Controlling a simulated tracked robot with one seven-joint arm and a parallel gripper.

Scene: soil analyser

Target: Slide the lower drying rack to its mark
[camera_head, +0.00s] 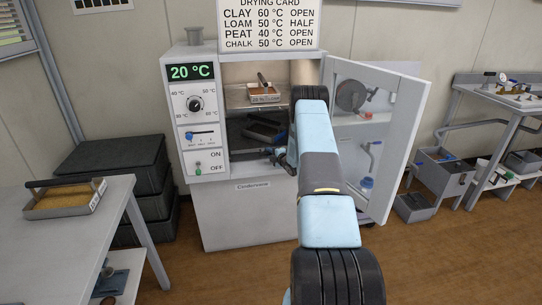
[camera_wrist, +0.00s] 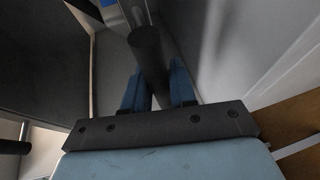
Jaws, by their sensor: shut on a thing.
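The drying oven (camera_head: 208,130) stands open ahead of me. Its lower rack (camera_head: 238,142) is dark and in shadow, below the upper rack (camera_head: 236,103), with a grey tray (camera_head: 264,131) on it. My arm hides the right part of both racks. My gripper (camera_head: 281,156) is low at the oven's mouth, at the front of the lower rack. In the wrist view the blue fingers of my gripper (camera_wrist: 156,72) are shut on a dark round bar (camera_wrist: 147,50). I cannot tell for sure whether this bar is the rack's handle. The rack's mark is not visible.
The oven door (camera_head: 400,140) stands open to the right, close beside my arm. A tray with a light brown sample (camera_head: 262,92) sits on the upper rack. The panel (camera_head: 191,72) reads 20 °C. A table with another tray (camera_head: 66,198) is at left.

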